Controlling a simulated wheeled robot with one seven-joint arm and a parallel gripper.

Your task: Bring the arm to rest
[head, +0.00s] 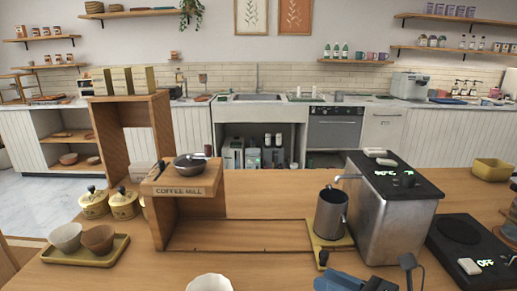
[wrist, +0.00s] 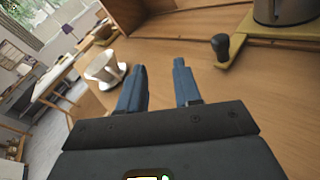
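My gripper (wrist: 159,75) is open in the wrist view, its two blue fingers apart with only bare wooden counter between and beyond them. In the head view, a blue part of my gripper (head: 345,283) shows at the bottom edge, in front of the metal box and the pitcher; the rest is cut off. Nothing is held. A white cup-like vessel (wrist: 106,69) is left of the fingers in the wrist view, and a white rim (head: 209,283) shows at the bottom of the head view.
The wooden coffee mill stand (head: 186,192) is left of centre. A metal pitcher (head: 331,214) stands on a yellow base beside the metal box (head: 395,220). A black hot plate (head: 461,232) is at right, a tray (head: 62,259) with two bowls at left. The counter middle is clear.

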